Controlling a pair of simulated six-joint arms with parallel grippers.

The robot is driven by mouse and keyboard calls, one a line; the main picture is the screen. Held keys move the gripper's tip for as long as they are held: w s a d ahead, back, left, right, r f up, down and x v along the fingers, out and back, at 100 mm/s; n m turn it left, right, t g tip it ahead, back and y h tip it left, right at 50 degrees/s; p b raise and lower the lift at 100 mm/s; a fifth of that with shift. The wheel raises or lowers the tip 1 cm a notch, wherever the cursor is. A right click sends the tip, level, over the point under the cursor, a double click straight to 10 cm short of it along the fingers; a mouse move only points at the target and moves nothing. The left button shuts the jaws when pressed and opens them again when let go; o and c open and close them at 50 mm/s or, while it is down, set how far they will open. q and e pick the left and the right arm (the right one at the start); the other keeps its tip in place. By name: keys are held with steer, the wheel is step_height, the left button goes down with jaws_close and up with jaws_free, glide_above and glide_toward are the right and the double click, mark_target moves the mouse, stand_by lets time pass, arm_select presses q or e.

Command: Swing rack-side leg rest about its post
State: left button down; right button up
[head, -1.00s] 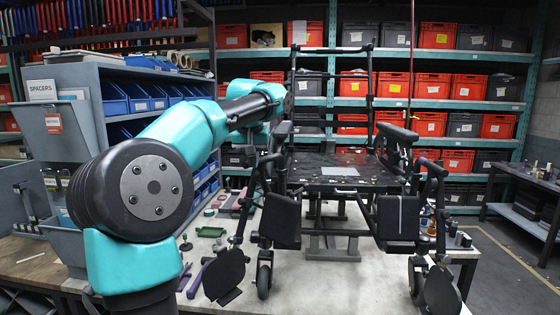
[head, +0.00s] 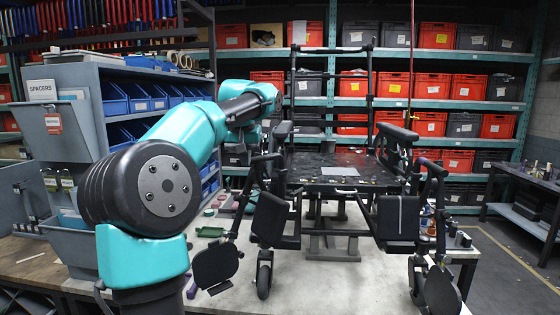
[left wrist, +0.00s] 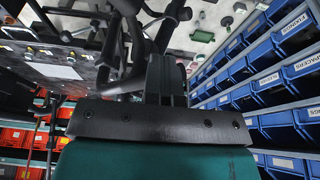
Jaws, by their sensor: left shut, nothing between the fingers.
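The wheelchair (head: 340,173) stands on the bench with two black leg rests at its front. The rack-side leg rest is the left one, with its calf pad (head: 270,219) turned at an angle and its round footplate (head: 216,266) out to the left. The other leg rest (head: 398,218) has its pad facing forward. My left gripper (left wrist: 166,75) is shut and empty, close to black tubes of the chair in the left wrist view. Whether it touches them I cannot tell. In the head view its fingertips are hard to make out against the frame. My right gripper is out of view.
A rack of blue bins (head: 145,98) stands on the left, close to my left arm. Shelves of red and grey crates (head: 440,88) line the back. A green part (head: 210,231) lies on the bench (head: 330,280) left of the chair.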

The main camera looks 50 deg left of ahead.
arm_select(q)
steer(key=shift+s+a, duration=0.1)
steer(key=shift+a, duration=0.15)
steer(key=shift+s+a, duration=0.1)
steer(key=shift+a, duration=1)
steer(key=shift+a, duration=1.05)
steer(key=shift+a, duration=0.35)
steer(key=shift+d, duration=0.9)
